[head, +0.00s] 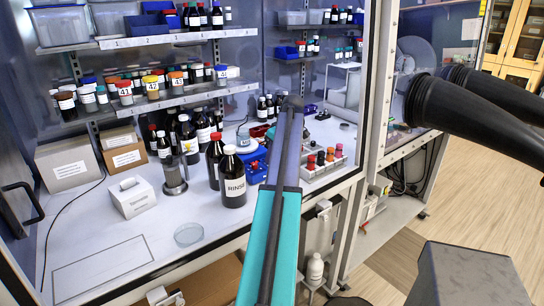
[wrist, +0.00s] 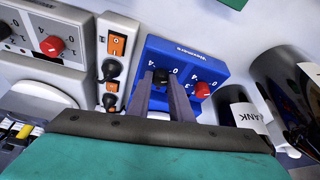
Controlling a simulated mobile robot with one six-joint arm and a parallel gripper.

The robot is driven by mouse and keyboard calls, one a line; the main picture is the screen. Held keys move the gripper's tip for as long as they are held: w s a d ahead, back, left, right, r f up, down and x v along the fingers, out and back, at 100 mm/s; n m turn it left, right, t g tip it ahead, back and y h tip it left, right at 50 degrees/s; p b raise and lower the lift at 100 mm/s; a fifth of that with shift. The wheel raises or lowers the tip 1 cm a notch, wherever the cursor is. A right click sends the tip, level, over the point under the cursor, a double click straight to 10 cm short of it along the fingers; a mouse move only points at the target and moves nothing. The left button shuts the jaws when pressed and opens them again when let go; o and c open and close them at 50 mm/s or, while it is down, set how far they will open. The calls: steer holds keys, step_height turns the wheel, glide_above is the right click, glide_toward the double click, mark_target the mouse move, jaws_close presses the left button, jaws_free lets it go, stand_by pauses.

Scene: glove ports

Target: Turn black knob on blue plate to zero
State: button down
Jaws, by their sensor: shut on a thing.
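In the wrist view a blue plate (wrist: 188,55) carries a black knob (wrist: 161,76) and a red knob (wrist: 202,89), each with white scale figures around it. My gripper (wrist: 162,88) reaches over the plate's lower edge, with its two long dark fingers on either side of the black knob, shut on it. The fingers hide the knob's sides, and I cannot tell its exact setting. In the head view the blue plate (head: 252,163) is partly hidden behind my arm, and the black knob cannot be made out.
Left of the plate in the wrist view stand an orange-switch panel (wrist: 115,48) and a grey unit with a red knob (wrist: 51,45). Dark bottles (wrist: 238,110) stand close on the right.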

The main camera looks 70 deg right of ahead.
stand_by(0.3)
steer(key=c, duration=1.6)
jaws_free()
steer(key=shift+s+r, duration=0.1)
steer(key=b+v, duration=0.2)
steer(key=v, duration=1.1)
steer(key=shift+s+r, duration=0.15)
steer(key=shift+r, duration=0.15)
